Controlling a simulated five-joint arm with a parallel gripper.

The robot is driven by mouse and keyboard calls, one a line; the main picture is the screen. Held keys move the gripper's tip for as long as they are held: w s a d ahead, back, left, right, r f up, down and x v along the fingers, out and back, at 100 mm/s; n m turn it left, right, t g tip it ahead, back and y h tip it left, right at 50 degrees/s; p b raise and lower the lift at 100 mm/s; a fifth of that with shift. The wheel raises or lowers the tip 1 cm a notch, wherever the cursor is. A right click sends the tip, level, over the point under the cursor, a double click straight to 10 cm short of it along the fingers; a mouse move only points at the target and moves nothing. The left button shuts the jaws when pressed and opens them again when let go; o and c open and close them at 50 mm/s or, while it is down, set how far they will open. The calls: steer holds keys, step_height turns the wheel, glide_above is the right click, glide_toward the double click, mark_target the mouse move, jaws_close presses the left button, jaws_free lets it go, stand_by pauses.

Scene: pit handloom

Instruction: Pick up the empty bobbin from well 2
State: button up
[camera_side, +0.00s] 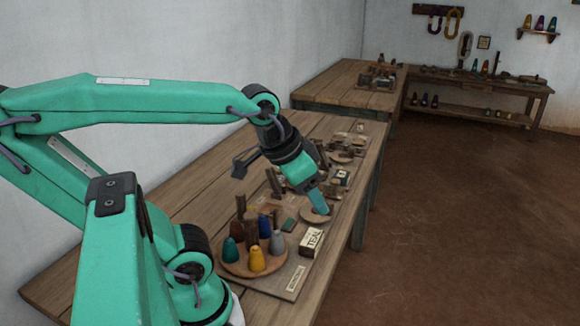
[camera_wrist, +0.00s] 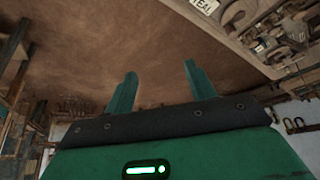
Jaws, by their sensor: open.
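My gripper (camera_side: 318,205) is over the front right part of the board on the long table, just above a pale round disc (camera_side: 315,217). In the wrist view my gripper (camera_wrist: 160,80) has its two teal fingers apart with only brown floor behind the gap. The fingers hold nothing. I cannot make out the empty bobbin or a well marked 2. Small wooden parts beyond the gripper are too small to tell apart, and my arm hides some of them.
A round wooden tray (camera_side: 230,268) holds several coloured cones, among them a yellow cone (camera_side: 257,259) and a teal cone (camera_side: 230,250), around upright posts. Bare table (camera_side: 190,215) lies left of the board.

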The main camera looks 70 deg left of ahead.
steer(key=w+a+g, duration=0.3)
steer(key=w+a, duration=1.2)
steer(key=w, duration=0.1)
steer(key=w+a+f, duration=0.1)
steer(key=a+f, duration=0.3)
steer(key=a, duration=0.3)
steer(key=w+a+f+g, duration=0.1)
steer(key=w+a+f, duration=0.1)
steer(key=a+f, duration=0.3)
steer(key=w+a+f+g, duration=0.1)
steer(key=a+f, duration=0.3)
steer(key=a, duration=0.5)
steer(key=shift+w+a+f, duration=0.1)
steer(key=shift+w+f, duration=0.2)
steer(key=shift+w, duration=0.15)
steer(key=shift+s+a+f, duration=0.1)
steer(key=shift+a+f, duration=0.3)
steer(key=shift+f, duration=1.3)
steer(key=shift+d+f, duration=0.1)
steer(key=shift+f, duration=2.5)
